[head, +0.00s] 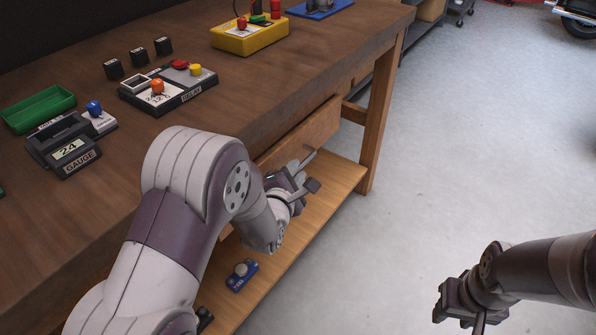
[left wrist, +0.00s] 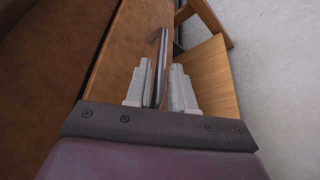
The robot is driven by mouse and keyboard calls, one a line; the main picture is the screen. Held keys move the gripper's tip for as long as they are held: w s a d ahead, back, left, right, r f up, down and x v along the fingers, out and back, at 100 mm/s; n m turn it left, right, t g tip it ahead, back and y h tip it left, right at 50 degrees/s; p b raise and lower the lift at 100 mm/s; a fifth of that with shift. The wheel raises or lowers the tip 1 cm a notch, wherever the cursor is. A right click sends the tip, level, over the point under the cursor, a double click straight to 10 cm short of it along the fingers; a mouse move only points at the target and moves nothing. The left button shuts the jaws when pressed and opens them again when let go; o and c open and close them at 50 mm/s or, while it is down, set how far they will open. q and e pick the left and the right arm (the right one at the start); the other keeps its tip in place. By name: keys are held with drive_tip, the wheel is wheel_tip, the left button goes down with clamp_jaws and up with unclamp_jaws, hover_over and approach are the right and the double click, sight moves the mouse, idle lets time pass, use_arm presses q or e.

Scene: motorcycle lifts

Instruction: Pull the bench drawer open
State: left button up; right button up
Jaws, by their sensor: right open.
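The bench drawer (head: 308,132) has a wooden front under the bench top. It also shows in the left wrist view (left wrist: 135,45). A dark bar handle (left wrist: 162,45) stands out from its front. My left gripper (left wrist: 161,75) is at the drawer, with the handle between its two close-set fingers. A thin gap seems to show beside the bar, so I cannot tell whether they grip it. In the head view, my left gripper (head: 303,170) partly covers the handle. My right gripper (head: 458,310) is open and empty over the floor at lower right, away from the bench.
The bench top (head: 225,100) holds a gauge (head: 65,148), a relay board (head: 170,90), a yellow box (head: 248,36) and a green tray (head: 38,110). A lower shelf (head: 335,180) carries a blue part (head: 242,275). A bench leg (head: 382,120) stands beyond the drawer.

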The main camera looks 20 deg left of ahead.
use_arm(q)
drive_tip(key=shift+x, duration=1.4)
use_arm(e)
drive_tip(key=shift+f, duration=0.3)
use_arm(q)
clamp_jaws()
drive_tip(key=shift+s+d, duration=0.1)
drive_tip(key=shift+d, duration=0.05)
use_arm(e)
drive_tip(key=shift+d, duration=0.1)
